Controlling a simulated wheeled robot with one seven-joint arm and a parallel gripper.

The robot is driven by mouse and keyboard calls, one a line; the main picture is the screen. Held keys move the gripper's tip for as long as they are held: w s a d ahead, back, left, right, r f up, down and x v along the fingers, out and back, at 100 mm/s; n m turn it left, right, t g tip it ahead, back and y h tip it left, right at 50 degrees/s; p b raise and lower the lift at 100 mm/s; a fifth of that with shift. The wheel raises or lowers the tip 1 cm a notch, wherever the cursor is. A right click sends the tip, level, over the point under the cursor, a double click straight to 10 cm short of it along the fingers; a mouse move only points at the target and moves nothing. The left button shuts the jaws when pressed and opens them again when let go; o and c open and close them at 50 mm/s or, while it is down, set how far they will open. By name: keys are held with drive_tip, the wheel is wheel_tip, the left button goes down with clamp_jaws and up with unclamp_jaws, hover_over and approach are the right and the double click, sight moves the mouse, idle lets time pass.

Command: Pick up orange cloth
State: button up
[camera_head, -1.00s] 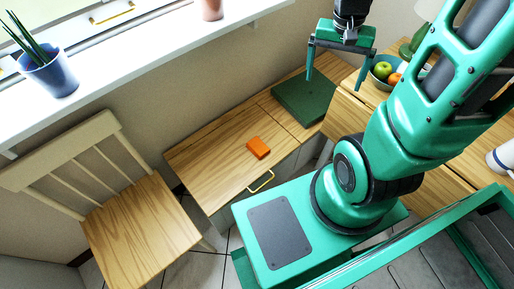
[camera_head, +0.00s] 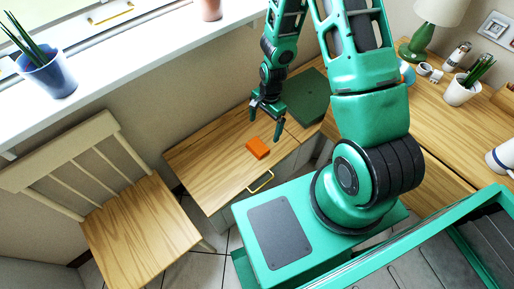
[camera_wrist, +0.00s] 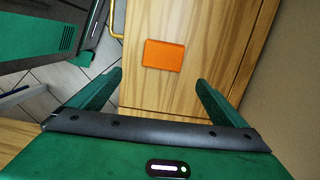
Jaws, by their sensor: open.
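The orange cloth (camera_head: 258,148) is a small folded block lying flat on the low wooden cabinet top (camera_head: 205,160). In the wrist view the cloth (camera_wrist: 164,55) lies ahead of my fingers, slightly left of the middle between them. My gripper (camera_head: 264,127) is open and empty, above the cabinet top close to the cloth on its far side. In the wrist view its two fingers (camera_wrist: 160,85) are spread wide, wider than the cloth, and they do not appear to touch it.
A dark green flat item (camera_head: 306,98) lies on the right of the cabinet top. A wooden chair (camera_head: 140,225) stands at the left. A window sill (camera_head: 150,50) runs behind. A desk with a lamp (camera_head: 432,25) and a plant pot (camera_head: 462,90) is at the right.

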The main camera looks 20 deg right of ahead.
drive_tip(key=a+f, duration=0.1)
drive_tip(key=f, duration=0.1)
hover_over(258, 146)
drive_tip(key=d, duration=0.1)
wheel_tip(258, 146, down, 5)
drive_tip(key=shift+w+a+f, duration=0.1)
drive_tip(key=shift+a+f, duration=0.05)
drive_tip(key=shift+f, duration=0.75)
drive_tip(key=shift+s+a+f, duration=0.1)
drive_tip(key=shift+a+f, duration=0.1)
drive_tip(key=shift+f, duration=0.65)
drive_tip(key=shift+w+a+f, duration=0.1)
drive_tip(key=shift+a+f, duration=0.05)
drive_tip(key=shift+f, duration=0.75)
drive_tip(key=c, duration=1.2)
drive_tip(key=shift+c, duration=0.2)
drive_tip(key=shift+r, duration=0.2)
